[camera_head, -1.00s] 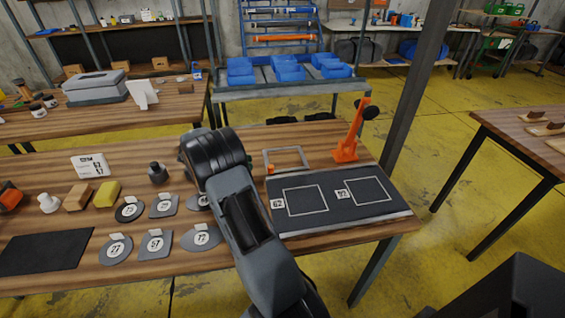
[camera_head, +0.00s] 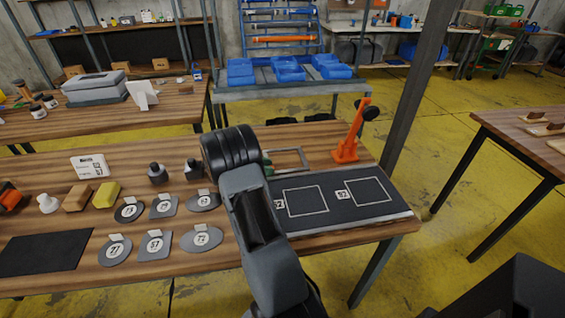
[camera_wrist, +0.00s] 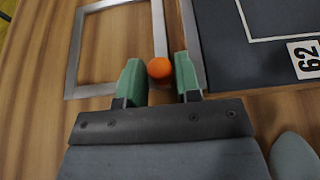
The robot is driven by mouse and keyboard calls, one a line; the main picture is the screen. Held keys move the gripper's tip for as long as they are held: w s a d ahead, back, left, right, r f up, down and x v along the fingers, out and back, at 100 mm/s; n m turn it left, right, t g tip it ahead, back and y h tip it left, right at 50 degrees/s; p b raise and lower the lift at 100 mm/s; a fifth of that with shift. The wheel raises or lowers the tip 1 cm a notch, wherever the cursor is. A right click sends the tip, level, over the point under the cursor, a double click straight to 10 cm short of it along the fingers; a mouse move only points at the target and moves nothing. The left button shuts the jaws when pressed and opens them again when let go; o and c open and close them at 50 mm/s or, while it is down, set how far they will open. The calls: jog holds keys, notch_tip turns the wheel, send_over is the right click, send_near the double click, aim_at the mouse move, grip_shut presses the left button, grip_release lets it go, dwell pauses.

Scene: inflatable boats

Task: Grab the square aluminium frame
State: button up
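The square aluminium frame (camera_head: 304,158) lies on the wooden table behind the dark board, partly hidden by my arm in the head view. In the wrist view, its silver outline (camera_wrist: 75,50) lies flat, with an orange knob (camera_wrist: 159,68) at its near right corner. My gripper (camera_wrist: 158,62) is open, its green fingers on either side of the knob and of the bar running away from it. I cannot tell whether the fingers touch the frame. In the head view my gripper (camera_head: 267,163) is at the frame's left side, mostly hidden by my wrist.
The dark board (camera_head: 330,215) with two white outlines lies close to the frame. An orange stand (camera_head: 347,150) rises to the frame's right. Dark knobbed weights (camera_head: 157,173) and labelled grey plates (camera_head: 203,238) are to the left.

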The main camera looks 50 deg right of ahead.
jog(key=shift+c, duration=0.5)
grip_shut()
jog(key=shift+r, duration=0.1)
